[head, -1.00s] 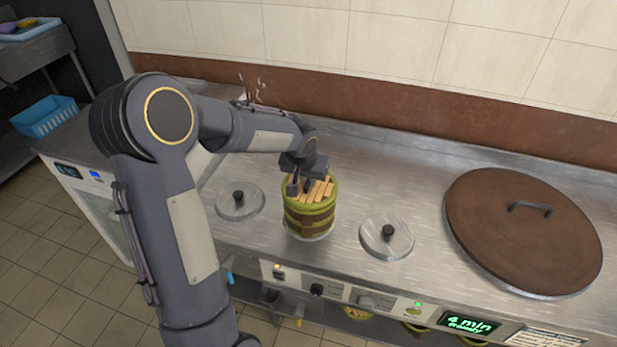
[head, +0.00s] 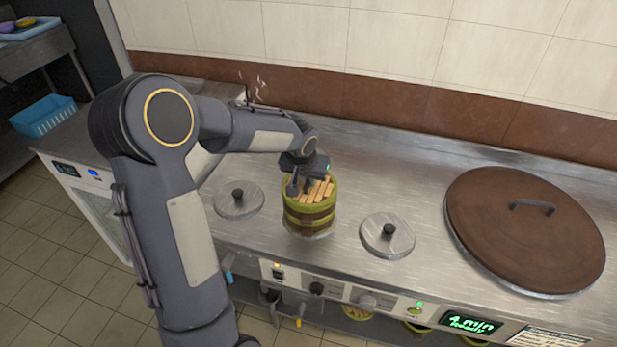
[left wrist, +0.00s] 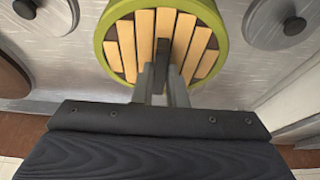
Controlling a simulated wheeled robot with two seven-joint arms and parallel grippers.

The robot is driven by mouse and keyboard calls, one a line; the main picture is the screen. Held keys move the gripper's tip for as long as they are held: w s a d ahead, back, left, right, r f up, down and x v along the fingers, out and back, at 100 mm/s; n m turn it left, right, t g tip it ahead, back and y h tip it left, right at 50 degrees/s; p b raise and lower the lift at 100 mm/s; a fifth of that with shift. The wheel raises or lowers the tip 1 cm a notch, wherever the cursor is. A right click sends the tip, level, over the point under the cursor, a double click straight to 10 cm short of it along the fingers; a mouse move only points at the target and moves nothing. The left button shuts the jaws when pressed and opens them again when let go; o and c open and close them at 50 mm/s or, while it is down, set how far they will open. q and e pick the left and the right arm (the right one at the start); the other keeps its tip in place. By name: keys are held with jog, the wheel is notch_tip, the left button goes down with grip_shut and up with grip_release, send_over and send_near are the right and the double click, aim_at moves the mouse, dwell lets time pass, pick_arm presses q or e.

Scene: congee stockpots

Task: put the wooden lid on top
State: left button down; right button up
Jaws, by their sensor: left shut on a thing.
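A wooden lid (head: 325,188) of light slats lies at the mouth of a round green and brown wooden bucket (head: 310,219) on the steel counter. In the left wrist view the lid (left wrist: 144,32) sits inside the bucket's green rim (left wrist: 106,45) and looks about level with it. My left gripper (head: 305,188) reaches down over the lid and is shut on its dark upright handle; in the left wrist view the fingers (left wrist: 163,72) meet at the handle. The fingers hide part of the lid. My right gripper is not in view.
Small round steel lids with black knobs lie left (head: 239,199) and right (head: 387,235) of the bucket. A large brown lid (head: 525,232) covers the counter's right side. The tiled wall (head: 400,40) stands behind. A blue basket (head: 43,117) is at far left.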

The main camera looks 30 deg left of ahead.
pick_arm(q)
jog(key=shift+f, duration=0.15)
jog(key=c, duration=1.7)
grip_release()
jog(key=shift+c, duration=0.2)
jog(key=a+p+v, duration=0.1)
jog(key=p+v, duration=0.4)
jog(key=v, duration=0.6)
jog(key=shift+d+p, duration=0.3)
jog(key=shift+d, duration=0.2)
